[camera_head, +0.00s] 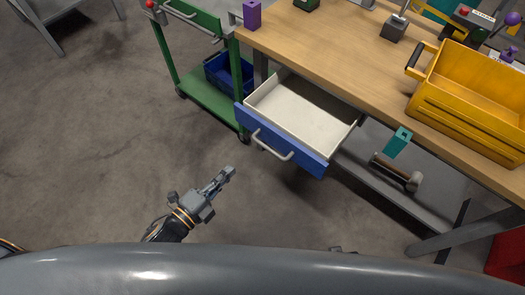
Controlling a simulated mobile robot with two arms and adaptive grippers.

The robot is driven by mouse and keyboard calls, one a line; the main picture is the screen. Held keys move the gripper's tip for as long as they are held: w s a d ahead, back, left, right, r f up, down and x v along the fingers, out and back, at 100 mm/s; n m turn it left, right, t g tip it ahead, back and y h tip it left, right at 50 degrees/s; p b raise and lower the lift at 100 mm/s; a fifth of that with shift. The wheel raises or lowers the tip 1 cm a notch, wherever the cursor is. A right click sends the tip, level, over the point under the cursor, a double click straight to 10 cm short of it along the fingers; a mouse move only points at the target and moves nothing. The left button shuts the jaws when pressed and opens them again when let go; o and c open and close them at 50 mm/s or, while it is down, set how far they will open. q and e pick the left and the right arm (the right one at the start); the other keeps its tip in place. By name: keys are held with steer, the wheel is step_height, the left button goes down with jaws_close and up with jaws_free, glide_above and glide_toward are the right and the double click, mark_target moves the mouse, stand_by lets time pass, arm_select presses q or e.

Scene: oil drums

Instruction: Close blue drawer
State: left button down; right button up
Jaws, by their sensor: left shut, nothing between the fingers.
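The blue drawer (280,139) hangs under the wooden workbench and is pulled well out. Its pale inside looks empty, and a light bar handle (271,147) is on its front. My left gripper (229,172) is in front of the drawer, to the left of and below the handle in the picture. Its fingers are together with nothing between them, and it appears apart from the drawer. Of my right arm, only a small part may show at the bottom edge of the view; the right gripper cannot be made out.
The workbench (330,45) carries a yellow crate (465,120) and a purple block (252,14). A green cart (205,95) with a blue bin (222,75) stands left of the drawer. A lower shelf (400,200) lies to the right. The concrete floor in front is clear.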

arm_select(q)
step_height(320, 180, up, 2)
steer(key=d+m+h, duration=0.1)
steer(key=m, duration=0.1)
glide_toward(272, 131)
steer(key=x, duration=0.5)
steer(key=shift+w+d+f+b, duration=0.15)
steer(key=shift+w+b, duration=0.15)
steer(key=shift+w, duration=0.05)
steer(key=shift+w+d, duration=0.4)
steer(key=shift+w, duration=0.15)
arm_select(e)
steer(key=shift+w+a+r, duration=0.1)
steer(key=shift+w+r, duration=0.1)
steer(key=shift+w, duration=0.25)
steer(key=shift+w+a+r, duration=0.1)
steer(key=shift+w+r, duration=0.1)
steer(key=shift+w, duration=0.2)
steer(key=shift+d, duration=0.15)
